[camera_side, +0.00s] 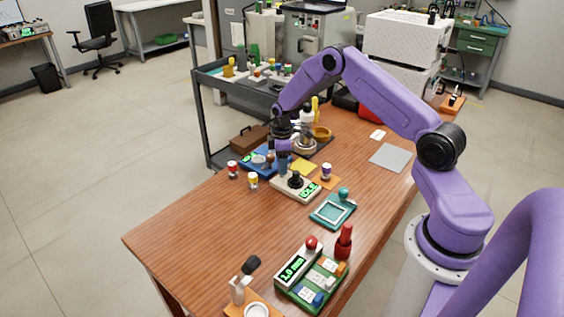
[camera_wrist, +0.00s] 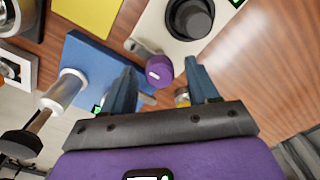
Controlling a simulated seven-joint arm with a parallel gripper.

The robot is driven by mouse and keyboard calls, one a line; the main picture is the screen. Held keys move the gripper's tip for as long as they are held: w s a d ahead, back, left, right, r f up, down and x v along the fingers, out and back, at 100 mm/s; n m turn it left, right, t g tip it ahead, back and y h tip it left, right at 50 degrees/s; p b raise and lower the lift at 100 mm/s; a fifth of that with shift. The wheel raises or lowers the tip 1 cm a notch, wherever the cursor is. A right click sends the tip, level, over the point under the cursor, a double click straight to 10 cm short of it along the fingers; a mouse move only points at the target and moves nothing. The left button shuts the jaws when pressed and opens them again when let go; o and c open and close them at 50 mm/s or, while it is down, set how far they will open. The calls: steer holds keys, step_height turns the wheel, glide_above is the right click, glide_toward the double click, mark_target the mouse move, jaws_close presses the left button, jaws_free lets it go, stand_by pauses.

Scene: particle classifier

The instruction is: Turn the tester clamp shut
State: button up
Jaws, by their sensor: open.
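The cream tester (camera_side: 297,188) stands mid-table with a black round clamp knob (camera_side: 294,178) and a green-lit display on its front; the display seems to read LOCK. In the wrist view the tester (camera_wrist: 165,38) is at the top, with the black knob (camera_wrist: 190,18) on it. A grey lever (camera_wrist: 145,47) with a purple end (camera_wrist: 159,70) sticks out from its near edge. My gripper (camera_wrist: 160,78) is open, with one finger on each side of the purple end. I cannot tell whether the fingers touch it. In the side view my gripper (camera_side: 278,168) is low at the tester's far left edge.
A blue device (camera_side: 254,160) stands just left of my gripper. A teal frame (camera_side: 333,211) and a purple-capped vial (camera_side: 326,171) are to the right. Red-capped (camera_side: 232,169) and yellow-capped (camera_side: 253,180) vials stand at left. The front-left tabletop is clear.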

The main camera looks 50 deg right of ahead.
steer(key=c, duration=1)
steer(key=shift+c, duration=0.2)
steer(key=shift+m, duration=0.3)
steer(key=m, duration=0.8)
steer(key=shift+m, duration=0.4)
steer(key=m, duration=0.4)
steer(key=shift+m, duration=2.2)
